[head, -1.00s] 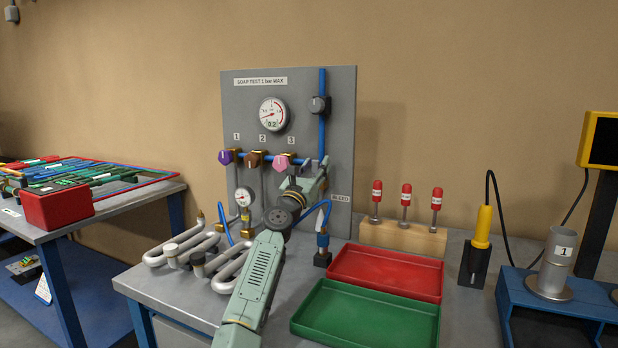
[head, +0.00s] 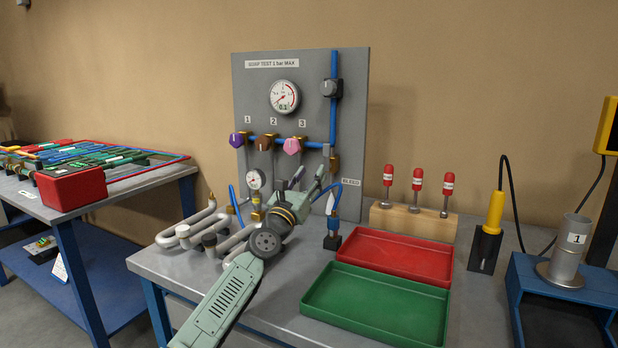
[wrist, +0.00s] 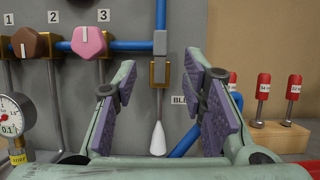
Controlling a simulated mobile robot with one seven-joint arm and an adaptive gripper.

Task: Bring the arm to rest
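My gripper (head: 310,178) is at the end of my green arm, in front of the lower right part of the grey test panel (head: 350,120). In the wrist view its two purple-padded fingers (wrist: 158,78) stand wide apart with nothing gripped. My arm reaches over the bench beside the grey serpentine coils (head: 190,232).
A red tray (head: 395,257) and a green tray (head: 375,303) lie right of my arm. Behind them is a wooden block (head: 412,221) with red-handled tools. A blue stand (head: 560,282) is at far right.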

